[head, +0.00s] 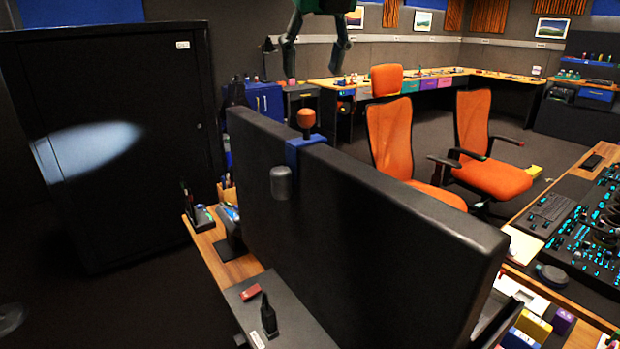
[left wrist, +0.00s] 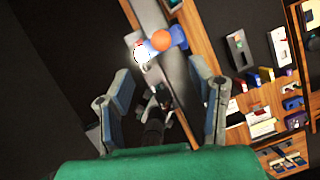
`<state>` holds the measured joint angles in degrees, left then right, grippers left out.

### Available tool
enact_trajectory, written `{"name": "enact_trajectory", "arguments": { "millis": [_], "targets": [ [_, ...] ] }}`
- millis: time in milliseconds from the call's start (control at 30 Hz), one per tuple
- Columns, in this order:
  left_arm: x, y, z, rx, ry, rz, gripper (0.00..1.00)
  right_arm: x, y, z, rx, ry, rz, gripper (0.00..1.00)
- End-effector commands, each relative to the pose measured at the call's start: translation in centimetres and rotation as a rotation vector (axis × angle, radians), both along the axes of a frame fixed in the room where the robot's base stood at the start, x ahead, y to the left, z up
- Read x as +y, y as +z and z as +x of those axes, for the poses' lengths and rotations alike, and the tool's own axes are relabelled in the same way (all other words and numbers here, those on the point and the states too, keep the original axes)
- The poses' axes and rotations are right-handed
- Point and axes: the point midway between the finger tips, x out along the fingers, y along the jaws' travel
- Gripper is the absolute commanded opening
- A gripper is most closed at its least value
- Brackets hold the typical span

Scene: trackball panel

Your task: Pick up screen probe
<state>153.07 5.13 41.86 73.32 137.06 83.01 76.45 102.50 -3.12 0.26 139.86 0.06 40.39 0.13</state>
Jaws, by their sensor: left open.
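The screen probe is a blue clip (head: 303,148) over the top edge of a large black screen (head: 375,215). It has an orange knob (head: 306,118) on top and a grey rounded cylinder (head: 281,183) on the near side. My left gripper (head: 314,62) hangs at the top of the head view, open and empty, fingers pointing down, above and apart from the probe. In the left wrist view the orange knob (left wrist: 161,40) shows beyond and between the open fingers (left wrist: 160,76), with the pale cylinder (left wrist: 146,51) beside it. My right gripper is not seen.
A tall black cabinet (head: 110,140) stands at the left. Orange chairs (head: 390,130) are behind the screen. A desk with a control panel (head: 590,225) is at the right. A narrow wooden desk (head: 215,250) with small items lies below the screen. Air around the knob looks clear.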

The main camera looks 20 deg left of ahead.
Motion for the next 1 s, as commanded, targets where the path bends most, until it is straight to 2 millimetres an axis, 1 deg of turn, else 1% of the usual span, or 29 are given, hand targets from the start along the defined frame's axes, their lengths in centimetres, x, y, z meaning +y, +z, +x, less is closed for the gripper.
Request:
{"name": "enact_trajectory", "arguments": {
  "millis": [33,133,233,367,467,700,800,1000],
  "targets": [
    [0.3,-1.1,0.3,0.005,-0.001,0.001,0.49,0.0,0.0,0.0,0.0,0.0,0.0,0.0],
    [0.6,-2.7,1.0,0.005,-0.001,0.003,0.49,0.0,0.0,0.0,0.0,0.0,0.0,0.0],
    [0.5,-3.8,1.4,0.003,-0.001,0.005,0.49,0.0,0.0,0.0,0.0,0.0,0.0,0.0],
    [0.6,-4.5,1.6,0.003,-0.002,0.006,0.49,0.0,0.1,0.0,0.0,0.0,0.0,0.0],
    [0.7,-5.4,1.9,0.003,-0.001,0.008,0.49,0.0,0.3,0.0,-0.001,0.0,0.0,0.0],
    [1.5,-8.6,3.2,0.002,-0.002,0.006,0.49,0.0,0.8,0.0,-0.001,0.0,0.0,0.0],
    [1.7,-9.1,3.4,0.002,-0.002,0.005,0.49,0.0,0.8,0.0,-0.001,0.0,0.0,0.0],
    [1.8,-9.1,3.3,-0.001,-0.002,0.004,0.49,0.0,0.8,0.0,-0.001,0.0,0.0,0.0]
  ]
}}
